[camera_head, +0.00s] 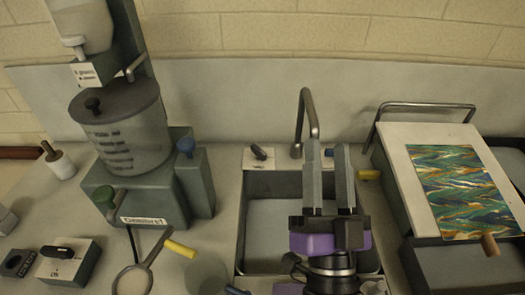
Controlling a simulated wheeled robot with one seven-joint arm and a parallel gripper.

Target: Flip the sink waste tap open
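The sink (241,225) is a grey rectangular basin in the middle of the counter. A bent metal spout (307,105) stands behind it. A small dark lever on a white plate (258,157) sits at the sink's back left. No readable label shows which of these is the waste tap. My gripper (328,150) is over the sink's right part, its two fingers apart with nothing visible between them. It hides part of the basin.
A tank with a dark lid (120,105) stands on a grey-green base at left. A marbled sheet (455,190) lies on a white board at right. A round-headed tool (133,280), a yellow handle (180,248) and a switch box (68,262) are at front left.

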